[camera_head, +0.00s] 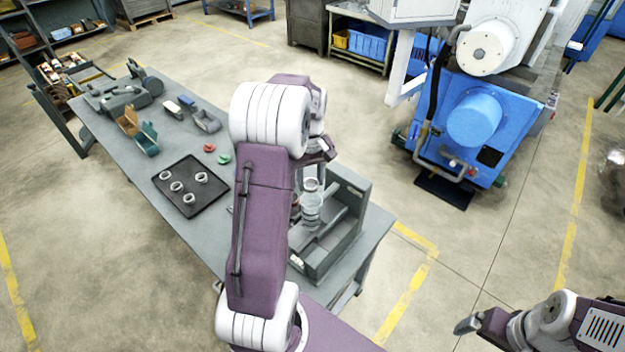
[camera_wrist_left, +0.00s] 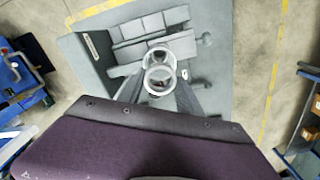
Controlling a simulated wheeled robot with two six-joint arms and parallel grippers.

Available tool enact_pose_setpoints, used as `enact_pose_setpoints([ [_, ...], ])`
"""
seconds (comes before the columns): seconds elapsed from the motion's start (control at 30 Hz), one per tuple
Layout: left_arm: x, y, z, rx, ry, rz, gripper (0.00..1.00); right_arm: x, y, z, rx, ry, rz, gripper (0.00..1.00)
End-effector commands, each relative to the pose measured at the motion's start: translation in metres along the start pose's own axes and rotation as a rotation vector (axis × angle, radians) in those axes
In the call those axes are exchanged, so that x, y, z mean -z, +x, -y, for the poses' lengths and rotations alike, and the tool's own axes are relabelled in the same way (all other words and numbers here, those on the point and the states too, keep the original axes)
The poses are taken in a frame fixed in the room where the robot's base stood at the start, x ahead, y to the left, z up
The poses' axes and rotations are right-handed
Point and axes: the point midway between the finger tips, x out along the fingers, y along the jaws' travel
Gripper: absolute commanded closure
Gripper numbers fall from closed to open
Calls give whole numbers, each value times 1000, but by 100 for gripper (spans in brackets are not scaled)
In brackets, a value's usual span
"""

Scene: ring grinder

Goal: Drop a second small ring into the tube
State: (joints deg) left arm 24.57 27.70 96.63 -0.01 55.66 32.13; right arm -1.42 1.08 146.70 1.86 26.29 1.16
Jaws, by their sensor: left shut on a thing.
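My left gripper (camera_wrist_left: 158,88) is shut on a small pale metal ring (camera_wrist_left: 160,79), seen between its fingertips in the left wrist view. Just beyond it in that view is a second round rim (camera_wrist_left: 158,54), which looks like the clear tube's mouth, slightly off-centre from the ring. In the head view the clear tube (camera_head: 312,208) stands upright inside the grey open box (camera_head: 345,232), with the ring close above it; any gap is hard to judge. My arm hides part of the tube and box. My right gripper (camera_head: 467,325) is at lower right, away from the table; its jaws are unclear.
A black tray (camera_head: 191,206) with several small rings (camera_head: 176,187) lies on the grey table, left of my arm. A red piece (camera_head: 209,148) and a green piece (camera_head: 224,159) lie behind it. Bins and tools stand farther back. A blue machine (camera_head: 475,130) stands beyond open floor.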

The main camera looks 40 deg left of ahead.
Motion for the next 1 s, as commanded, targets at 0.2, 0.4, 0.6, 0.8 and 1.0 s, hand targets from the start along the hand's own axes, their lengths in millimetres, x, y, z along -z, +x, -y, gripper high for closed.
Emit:
enact_pose_setpoints([
  [0.2, 0, 25, 0, 0, 1, 0, 100, -2, 25, 0, 0, 0, 0, 7],
  [0.4, -1, 45, 0, 1, 1, 1, 100, -4, 41, -1, 0, 0, 0, 7],
  [0.6, 0, 53, 0, 0, 1, 0, 100, -4, 45, -1, 0, 0, 0, 7],
  [0.8, 0, 52, 0, 0, 1, 0, 100, -4, 44, -1, 0, 0, 0, 7],
  [1.0, 0, 52, 0, 0, 1, 0, 100, -4, 44, -1, 0, 0, 0, 7],
])
